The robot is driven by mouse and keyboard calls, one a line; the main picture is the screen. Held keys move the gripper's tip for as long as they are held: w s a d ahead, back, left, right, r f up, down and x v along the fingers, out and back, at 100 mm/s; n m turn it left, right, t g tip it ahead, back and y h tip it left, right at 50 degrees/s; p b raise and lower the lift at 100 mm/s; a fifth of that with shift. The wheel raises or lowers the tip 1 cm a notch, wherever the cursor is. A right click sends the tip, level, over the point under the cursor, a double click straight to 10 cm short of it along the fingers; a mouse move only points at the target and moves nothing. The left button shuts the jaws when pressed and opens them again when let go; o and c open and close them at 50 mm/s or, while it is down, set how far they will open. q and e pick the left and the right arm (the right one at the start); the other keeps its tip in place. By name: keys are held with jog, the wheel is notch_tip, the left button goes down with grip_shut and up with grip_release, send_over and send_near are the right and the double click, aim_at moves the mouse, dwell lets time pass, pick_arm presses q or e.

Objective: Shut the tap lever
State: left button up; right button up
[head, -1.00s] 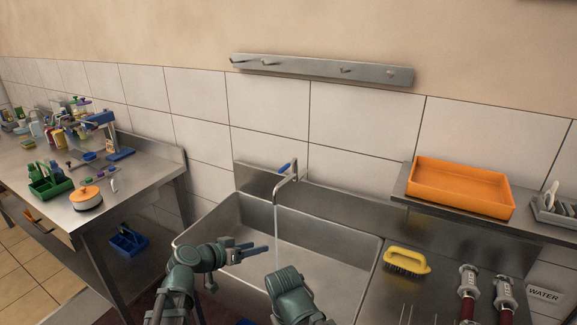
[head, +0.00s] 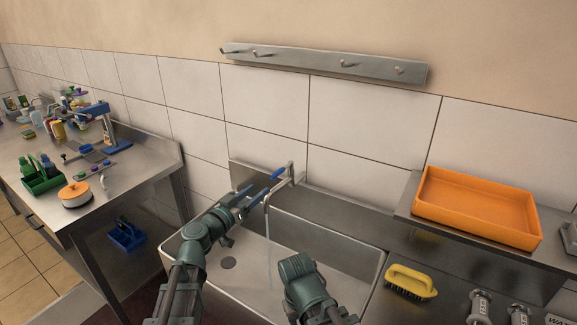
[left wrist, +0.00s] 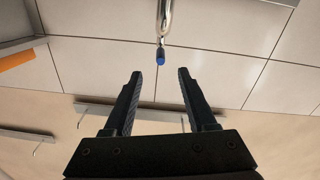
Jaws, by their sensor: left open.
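The steel tap (head: 291,176) stands at the back of the sink, and a thin stream of water (head: 268,245) runs from its spout. Its blue-ended lever (head: 278,174) sticks out at the top of the tap. My left gripper (head: 252,194) is open and empty, just left of the lever. In the left wrist view the blue lever end (left wrist: 160,58) lies midway between the two fingers of my left gripper (left wrist: 160,74), just past their tips. My right arm reaches over the sink's front, but I cannot make out its gripper.
The steel sink (head: 345,255) lies below. A yellow brush (head: 410,280) lies right of it, and an orange tray (head: 475,208) sits on a raised shelf. A hook rail (head: 325,63) is on the wall. The left table (head: 135,180) holds several items.

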aim_at(281, 170)
pick_arm(q)
jog(key=x, duration=1.4)
grip_shut()
dwell(1.4)
